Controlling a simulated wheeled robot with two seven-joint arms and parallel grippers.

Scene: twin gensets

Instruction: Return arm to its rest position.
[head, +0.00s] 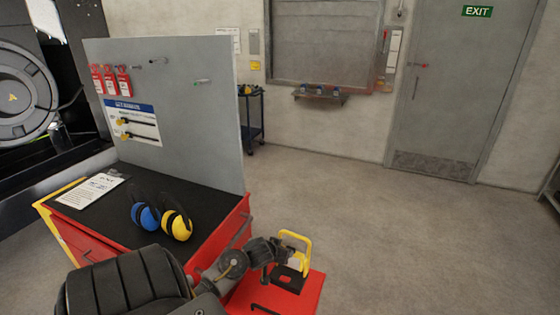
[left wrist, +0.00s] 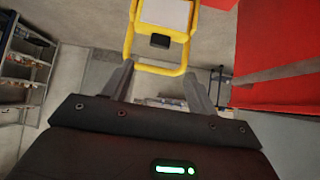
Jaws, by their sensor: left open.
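My left arm comes in from the bottom left of the head view, and its gripper (head: 268,266) is beside a yellow-framed lamp-like object (head: 298,240). That object stands over a red surface (head: 308,297) at the right of the red cabinet. In the left wrist view my left gripper (left wrist: 160,72) has its two fingers spread apart. The yellow frame (left wrist: 185,55) with a pale panel shows just beyond and between the fingertips. I cannot tell whether the fingers touch it. My right gripper is in neither view.
A red tool cabinet (head: 228,232) with a black top holds blue and yellow ear defenders (head: 175,222) and a paper card (head: 90,190). A grey upright panel (head: 190,120) with red tags rises behind. Open floor (head: 400,235) lies to the right, towards a grey door (head: 435,100).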

